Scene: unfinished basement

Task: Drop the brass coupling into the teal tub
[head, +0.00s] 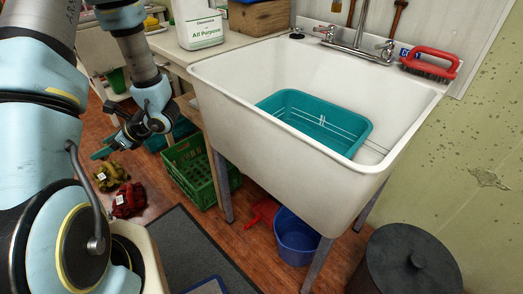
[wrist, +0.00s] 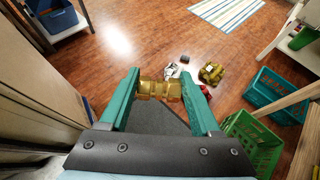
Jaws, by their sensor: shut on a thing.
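A brass coupling (wrist: 160,89), a short ribbed fitting, sits crosswise between the teal fingers of my gripper (wrist: 160,74) in the wrist view, with a finger at each end. My gripper is shut on it. In the head view my gripper (head: 103,151) is at the left, low beside the bench and left of the sink; I cannot make out the coupling there. The teal tub (head: 325,108) is a rectangular tub inside the white sink, to the right of my gripper and well apart from it. It looks empty.
The white sink (head: 225,84) has a high rim. A red brush (head: 430,62) lies on its back right edge. Below are a green crate (head: 188,172) and a blue bucket (head: 296,237). A teal crate (wrist: 283,92) stands on the floor. A dark lidded bin (head: 405,265) is front right.

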